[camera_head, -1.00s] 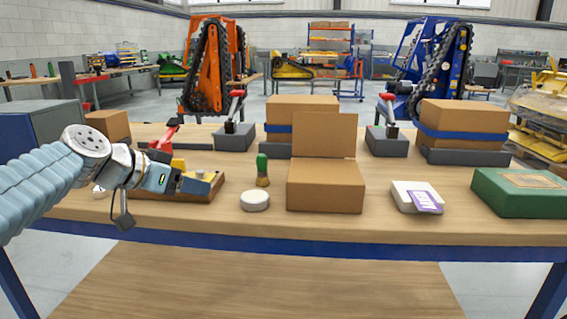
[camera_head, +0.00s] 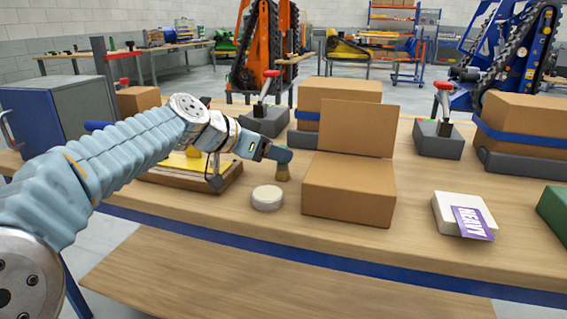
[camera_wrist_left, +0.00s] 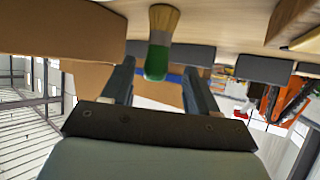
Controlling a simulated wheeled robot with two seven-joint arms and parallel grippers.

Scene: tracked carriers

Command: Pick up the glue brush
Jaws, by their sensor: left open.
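The glue brush (camera_head: 282,173) stands bristles down on the workbench, just left of the open cardboard box. In the head view its handle is hidden by my left gripper (camera_head: 281,155), which is right at it. The left wrist view shows the brush (camera_wrist_left: 159,42) upside down, with tan bristles and a green handle. The handle end lies between the two spread fingers of my left gripper (camera_wrist_left: 157,85), with a gap on each side. My right gripper is not in view.
A round white tin (camera_head: 267,198) stands close in front of the brush. The open cardboard box (camera_head: 348,189) is at its right. A wooden tray (camera_head: 190,183) with yellow parts lies under my left arm. A white box with a purple label (camera_head: 463,215) is farther right.

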